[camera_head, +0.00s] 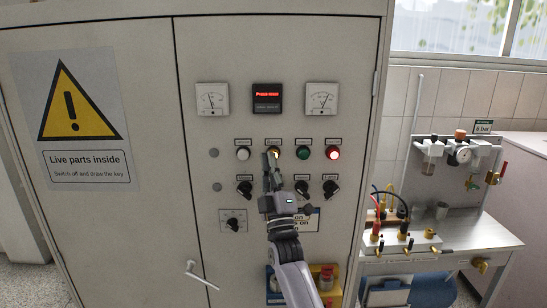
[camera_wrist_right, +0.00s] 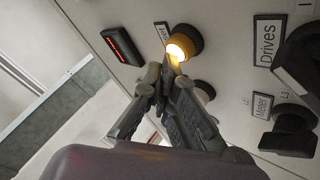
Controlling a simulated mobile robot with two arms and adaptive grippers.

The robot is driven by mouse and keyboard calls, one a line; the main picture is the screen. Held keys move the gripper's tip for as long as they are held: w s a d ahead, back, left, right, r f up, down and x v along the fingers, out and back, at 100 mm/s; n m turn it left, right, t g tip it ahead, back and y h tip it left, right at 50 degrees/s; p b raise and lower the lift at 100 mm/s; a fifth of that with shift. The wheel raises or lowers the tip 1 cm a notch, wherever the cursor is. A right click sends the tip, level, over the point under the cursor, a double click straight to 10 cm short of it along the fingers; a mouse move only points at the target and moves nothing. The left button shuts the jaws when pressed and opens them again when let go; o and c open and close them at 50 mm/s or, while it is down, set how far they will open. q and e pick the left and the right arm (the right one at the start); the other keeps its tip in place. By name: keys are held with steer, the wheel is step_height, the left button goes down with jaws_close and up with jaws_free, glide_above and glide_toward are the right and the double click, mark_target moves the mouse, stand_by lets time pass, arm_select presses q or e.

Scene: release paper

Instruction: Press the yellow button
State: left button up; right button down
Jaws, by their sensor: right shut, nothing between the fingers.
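The yellow button (camera_head: 275,150) is in the button row on the grey cabinet door, partly hidden by my right gripper in the head view. In the right wrist view the yellow button (camera_wrist_right: 186,42) glows bright yellow-white. My right gripper (camera_head: 268,160) is shut and empty, pointing up at the button from below. In the wrist view its fingertips (camera_wrist_right: 168,66) overlap the button's lower edge; I cannot tell whether they touch it. My left gripper is not in view.
A white button (camera_head: 243,153) is left of it; a green button (camera_head: 303,152) and a lit red one (camera_head: 333,153) are right. Black rotary switches (camera_head: 331,189) sit below. A red-lit display (camera_head: 267,97) is above. A bench (camera_head: 460,240) stands at right.

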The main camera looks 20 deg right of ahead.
steer(key=shift+w+d+b, duration=0.1)
steer(key=shift+w+b, duration=0.2)
steer(key=shift+b, duration=0.05)
steer(key=shift+s, duration=0.1)
stand_by(0.5)
steer(key=shift+s+a+p, duration=0.2)
steer(key=shift+s+p, duration=0.45)
steer(key=shift+s, duration=0.1)
steer(key=s+p, duration=0.1)
steer(key=s, duration=0.1)
steer(key=s+a+p, duration=0.1)
steer(key=s+p, duration=0.1)
steer(key=shift+s+a, duration=0.2)
steer(key=shift+s, duration=0.2)
stand_by(0.3)
